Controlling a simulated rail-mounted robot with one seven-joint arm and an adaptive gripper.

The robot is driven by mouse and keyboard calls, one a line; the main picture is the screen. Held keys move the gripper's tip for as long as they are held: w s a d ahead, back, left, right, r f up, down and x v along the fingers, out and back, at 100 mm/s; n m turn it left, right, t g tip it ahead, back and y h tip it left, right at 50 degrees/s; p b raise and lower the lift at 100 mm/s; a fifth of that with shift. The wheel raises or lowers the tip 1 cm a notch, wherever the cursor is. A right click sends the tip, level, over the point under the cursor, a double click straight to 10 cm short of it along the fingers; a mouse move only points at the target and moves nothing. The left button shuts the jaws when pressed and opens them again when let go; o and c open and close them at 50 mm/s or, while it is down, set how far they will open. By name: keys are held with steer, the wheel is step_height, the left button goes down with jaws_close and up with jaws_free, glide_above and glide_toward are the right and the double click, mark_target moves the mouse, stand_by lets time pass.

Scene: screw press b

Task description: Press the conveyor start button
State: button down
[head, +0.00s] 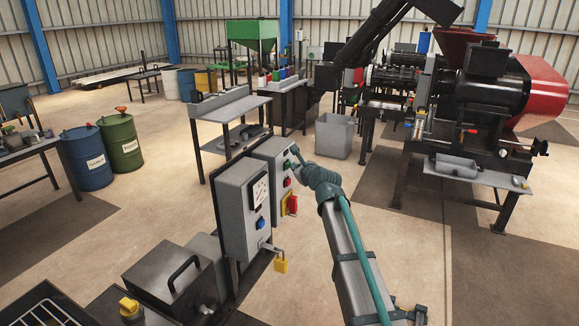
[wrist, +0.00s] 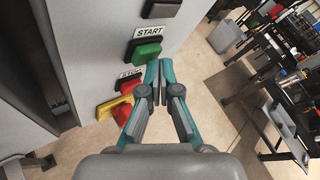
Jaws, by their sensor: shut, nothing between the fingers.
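The green START button (wrist: 147,52) sits on a grey control box under a white START label (wrist: 149,31) in the wrist view. The same control box (head: 266,150) stands at the middle of the head view. My gripper (wrist: 158,64) is shut and empty, its fingertips at the lower right edge of the green button. I cannot tell whether they touch it. In the head view my gripper (head: 296,153) reaches the box's right face. Below the green button are a red STOP button (wrist: 131,86) and a red and yellow switch (wrist: 116,107).
A second grey box with a gauge (head: 240,208) and a yellow padlock (head: 280,264) stands left of the control box. A large machine with a red guard (head: 543,92) is at the right. A grey bin (head: 335,135) stands behind; open floor lies between.

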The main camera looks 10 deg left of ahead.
steer(key=shift+w+a, duration=0.1)
steer(key=shift+a, duration=0.15)
steer(key=shift+d, duration=0.15)
stand_by(0.4)
steer(key=shift+s+d, duration=0.3)
steer(key=shift+d, duration=0.4)
steer(key=shift+d, duration=0.1)
steer(key=d, duration=0.2)
steer(key=s+d, duration=0.1)
steer(key=d, duration=0.1)
steer(key=shift+s+d, duration=0.2)
steer(key=shift+d, duration=0.1)
stand_by(0.5)
